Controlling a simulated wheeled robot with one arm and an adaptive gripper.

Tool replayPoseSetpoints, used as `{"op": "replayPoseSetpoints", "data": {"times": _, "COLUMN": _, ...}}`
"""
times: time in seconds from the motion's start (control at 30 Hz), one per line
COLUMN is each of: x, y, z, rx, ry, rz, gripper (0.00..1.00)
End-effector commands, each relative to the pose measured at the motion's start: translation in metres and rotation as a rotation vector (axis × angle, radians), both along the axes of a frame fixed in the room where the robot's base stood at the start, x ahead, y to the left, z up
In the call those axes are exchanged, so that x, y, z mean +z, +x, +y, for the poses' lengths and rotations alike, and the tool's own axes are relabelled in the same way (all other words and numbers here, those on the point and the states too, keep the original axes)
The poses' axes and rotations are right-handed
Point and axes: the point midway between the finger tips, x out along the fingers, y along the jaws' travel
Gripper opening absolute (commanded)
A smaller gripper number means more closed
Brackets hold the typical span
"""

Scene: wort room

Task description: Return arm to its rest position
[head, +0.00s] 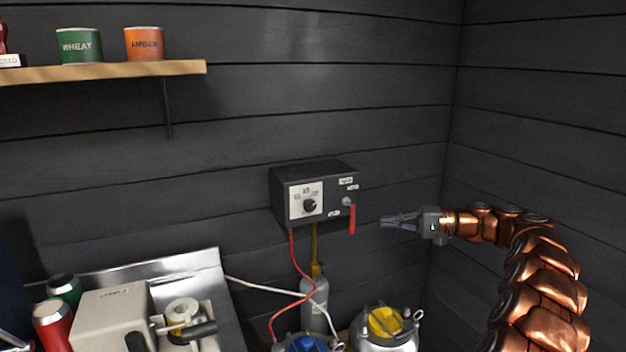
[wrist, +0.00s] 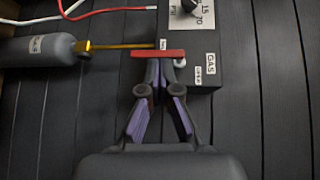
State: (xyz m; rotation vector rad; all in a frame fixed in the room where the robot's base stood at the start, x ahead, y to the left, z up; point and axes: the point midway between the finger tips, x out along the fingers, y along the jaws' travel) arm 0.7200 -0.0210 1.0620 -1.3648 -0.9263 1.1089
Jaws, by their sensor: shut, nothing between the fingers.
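My copper-coloured arm (head: 545,275) reaches in from the right. My gripper (head: 384,221) is level and points left at the black control box (head: 315,196) on the wall. The fingers are shut and empty. A red lever (head: 352,219) hangs down on the box's right side, a short way from the fingertips. In the wrist view the closed fingertips (wrist: 159,72) lie right by the red lever (wrist: 150,53) in the picture; I cannot tell whether they touch it. The lever's pivot and the gas labels show beside it.
A shelf (head: 120,71) with a green can (head: 80,46) and an orange can (head: 144,44) is at upper left. Below are a steel counter (head: 215,290), a grey gas cylinder (head: 315,305) and a keg (head: 383,335). A red hose (head: 300,302) runs down from the box.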

Motion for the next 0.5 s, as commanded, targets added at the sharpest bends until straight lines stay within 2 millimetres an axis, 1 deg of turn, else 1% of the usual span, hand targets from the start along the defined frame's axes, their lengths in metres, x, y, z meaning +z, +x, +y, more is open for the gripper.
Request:
{"op": "replayPoseSetpoints", "data": {"times": 0.03, "x": 0.011, "y": -0.008, "z": 0.012, "rx": 0.019, "ry": -0.007, "rz": 0.008, "gripper": 0.00}}
{"op": "replayPoseSetpoints", "data": {"times": 0.17, "x": 0.022, "y": -0.027, "z": 0.041, "rx": 0.065, "ry": -0.039, "rz": 0.045, "gripper": 0.00}}
{"op": "replayPoseSetpoints", "data": {"times": 0.37, "x": 0.033, "y": -0.063, "z": 0.082, "rx": 0.130, "ry": -0.110, "rz": 0.096, "gripper": 0.00}}
{"op": "replayPoseSetpoints", "data": {"times": 0.5, "x": 0.038, "y": -0.094, "z": 0.107, "rx": 0.177, "ry": -0.169, "rz": 0.125, "gripper": 0.00}}
